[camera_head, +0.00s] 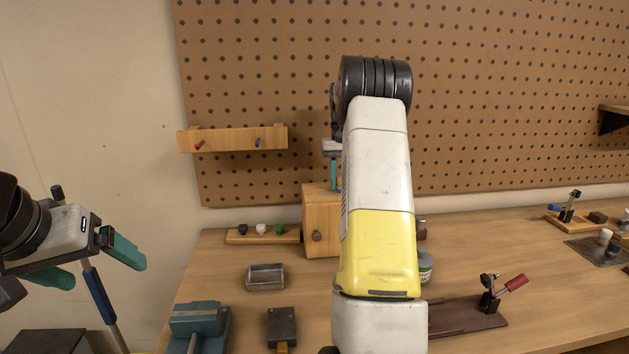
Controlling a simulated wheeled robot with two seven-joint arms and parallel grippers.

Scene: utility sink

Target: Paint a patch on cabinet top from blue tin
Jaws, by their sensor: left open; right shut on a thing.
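The wooden cabinet (318,241) with a round dark knob stands at the back of the bench, partly hidden by my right arm. My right gripper (334,174) is just above the cabinet top, pointing down. It is shut on a thin tool, probably a brush, of which only a small blue part shows; whether its tip touches the top is unclear. A grey tin with a green band (426,268) shows partly behind my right arm. I cannot make out a blue tin. My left gripper (98,268) is open and empty at the far left, away from the cabinet.
A metal tray (265,278), a teal vise (197,322) and a dark block (282,326) lie on the front left bench. A wooden rack (262,237) with small knobs is left of the cabinet. A red-handled clamp (492,300) stands right. A blue-handled pole (101,298) is by my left gripper.

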